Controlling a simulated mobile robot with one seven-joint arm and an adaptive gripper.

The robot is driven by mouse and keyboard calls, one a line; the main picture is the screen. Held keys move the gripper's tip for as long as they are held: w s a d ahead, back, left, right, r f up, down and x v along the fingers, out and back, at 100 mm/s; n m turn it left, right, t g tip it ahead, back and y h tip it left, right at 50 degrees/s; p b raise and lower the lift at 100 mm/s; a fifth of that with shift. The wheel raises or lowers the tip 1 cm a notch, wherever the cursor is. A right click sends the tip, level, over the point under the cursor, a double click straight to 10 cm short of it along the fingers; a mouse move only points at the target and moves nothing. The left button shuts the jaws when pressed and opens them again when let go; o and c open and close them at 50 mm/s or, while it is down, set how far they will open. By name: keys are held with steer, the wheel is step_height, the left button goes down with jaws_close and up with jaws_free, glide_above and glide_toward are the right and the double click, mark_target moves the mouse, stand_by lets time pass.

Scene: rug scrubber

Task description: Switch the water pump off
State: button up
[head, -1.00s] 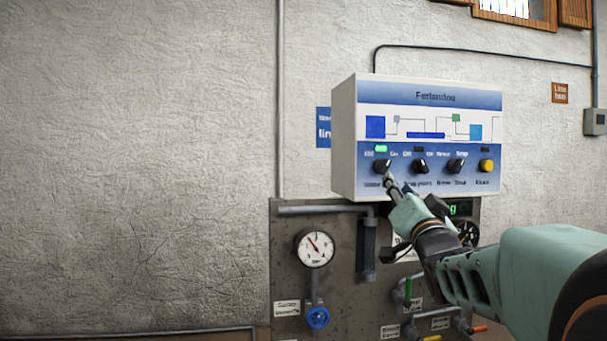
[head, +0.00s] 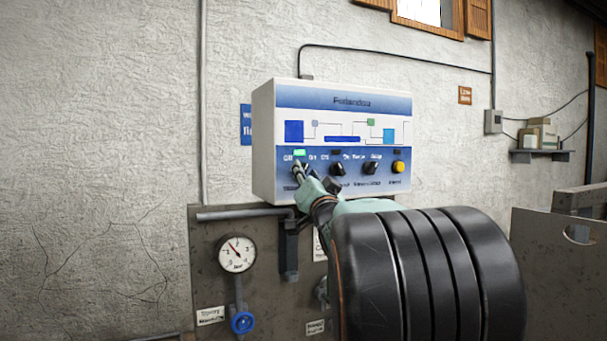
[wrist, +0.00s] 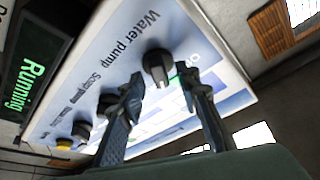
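The control box (head: 262,140) hangs on the wall, with a row of dark knobs on its blue band. The leftmost knob is mostly hidden behind my gripper (head: 299,177) in the head view, and a green lamp (head: 299,153) is lit above it. In the wrist view the black water pump knob (wrist: 156,65) sits beside its "Water pump" label (wrist: 138,32). My gripper (wrist: 158,82) is open, with one fingertip on each side of this knob; I cannot tell whether they touch it. A display (wrist: 27,85) reads "Running" in green.
More knobs (head: 338,169) and a yellow button (head: 398,167) lie to the right in the row. Below the box, a dark panel (head: 210,270) carries a gauge (head: 237,254) and a blue valve wheel (head: 242,322). My arm blocks much of the lower right.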

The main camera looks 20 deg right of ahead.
steer(key=shift+c, duration=0.4)
jaws_close()
steer(key=shift+f+n+b, duration=0.15)
steer(key=shift+n+b, duration=0.25)
steer(key=shift+d+n+y+b, duration=0.1)
steer(key=shift+n+y+b, duration=0.35)
steer(key=shift+n+y, duration=1.7)
steer(key=shift+d+n+y+b, duration=0.15)
steer(key=shift+n+y+b, duration=0.5)
steer(key=shift+n, duration=2.75)
steer(key=shift+d+n+y+b, duration=0.1)
steer(key=shift+n+y+b, duration=0.1)
steer(key=shift+n+y, duration=2.05)
steer(key=shift+n+h, duration=0.55)
steer(key=shift+n, duration=0.15)
